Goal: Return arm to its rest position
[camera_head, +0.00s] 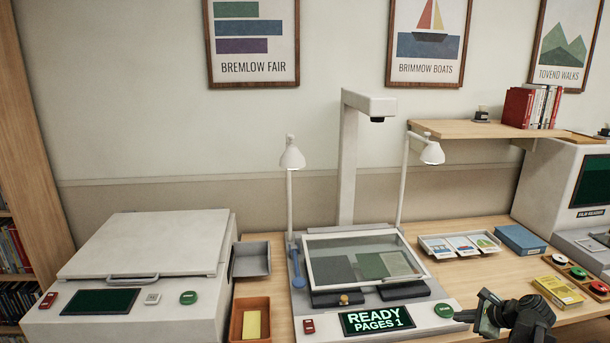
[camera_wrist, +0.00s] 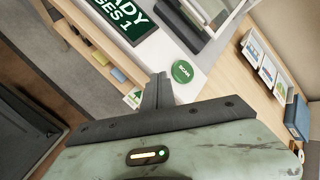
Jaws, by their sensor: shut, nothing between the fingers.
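My gripper (camera_head: 468,315) is at the lower right in the head view, in front of the table and just right of the scanner's round green button (camera_head: 444,310). In the wrist view its fingers (camera_wrist: 157,92) are together with nothing between them. The green button, marked SCAN, lies just beyond the fingertips (camera_wrist: 182,71); they look apart from it, though the exact gap is hard to tell. The book scanner (camera_head: 375,327) has a screen reading READY PAGES 1 (camera_head: 377,320). An open book (camera_head: 365,268) lies under its glass.
A flatbed machine (camera_head: 140,245) stands left, with an orange tray (camera_head: 236,320) beside it. A card tray (camera_head: 428,252), a blue box (camera_head: 520,239) and a yellow box (camera_head: 557,290) lie right, near the film reader (camera_head: 560,170). Two lamps and a camera post rise behind the glass.

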